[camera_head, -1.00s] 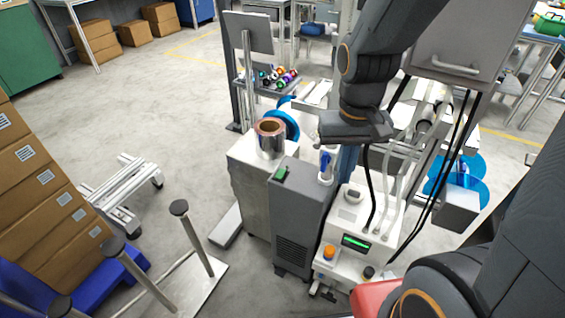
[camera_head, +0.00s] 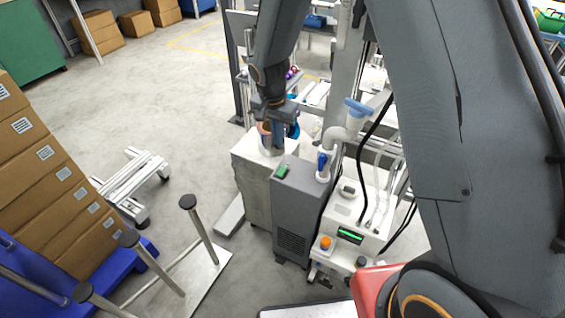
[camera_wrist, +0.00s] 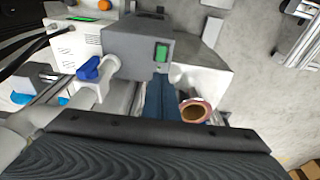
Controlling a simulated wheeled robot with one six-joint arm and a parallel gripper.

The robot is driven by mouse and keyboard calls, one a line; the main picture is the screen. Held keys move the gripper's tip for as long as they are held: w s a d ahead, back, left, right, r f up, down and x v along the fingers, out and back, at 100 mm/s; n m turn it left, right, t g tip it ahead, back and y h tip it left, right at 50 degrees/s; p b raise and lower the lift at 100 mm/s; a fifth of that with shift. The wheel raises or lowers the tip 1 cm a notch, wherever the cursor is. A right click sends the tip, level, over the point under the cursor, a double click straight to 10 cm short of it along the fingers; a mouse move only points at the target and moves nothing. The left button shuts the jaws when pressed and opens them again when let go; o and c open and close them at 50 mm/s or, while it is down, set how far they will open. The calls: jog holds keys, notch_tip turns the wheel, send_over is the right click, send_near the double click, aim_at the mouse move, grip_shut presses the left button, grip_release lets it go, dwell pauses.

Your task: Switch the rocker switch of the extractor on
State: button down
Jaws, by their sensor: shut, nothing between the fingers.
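I cannot tell which way the rocker is tipped. In the wrist view the extractor (camera_wrist: 130,44) is at the top middle and the green switch (camera_wrist: 162,52) shows unobstructed. My gripper (camera_head: 277,150) is shut and empty, hanging in the head view just above and behind the switch. In the wrist view my gripper's dark blue fingers (camera_wrist: 160,82) point up toward the switch, with their tips appearing just below it.
A blue-handled valve (camera_wrist: 90,68) on a white pipe is close to the switch. A white machine (camera_head: 345,222) adjoins on the right.

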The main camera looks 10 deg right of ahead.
aim_at(284, 168)
jog(key=shift+f, duration=0.1)
jog(key=f+p, duration=0.1)
jog(key=f, duration=0.3)
jog(key=w+d+f+p, duration=0.1)
jog(key=f, duration=0.4)
jog(key=w+f+p, duration=0.1)
jog(key=f+p, duration=0.1)
jog(key=f, duration=0.2)
jog(key=shift+d+f, duration=0.2)
jog(key=shift+f, duration=0.1)
jog(key=shift+f+b, duration=0.15)
jog(key=shift+b, duration=0.15)
jog(key=shift+w+d+f+b, duration=0.1)
jog(key=shift+f+b, duration=0.05)
jog(key=shift+b, duration=0.15)
jog(key=shift+s+a, duration=0.5)
jog(key=shift+s, duration=0.25)
jog(key=shift+r, duration=0.2)
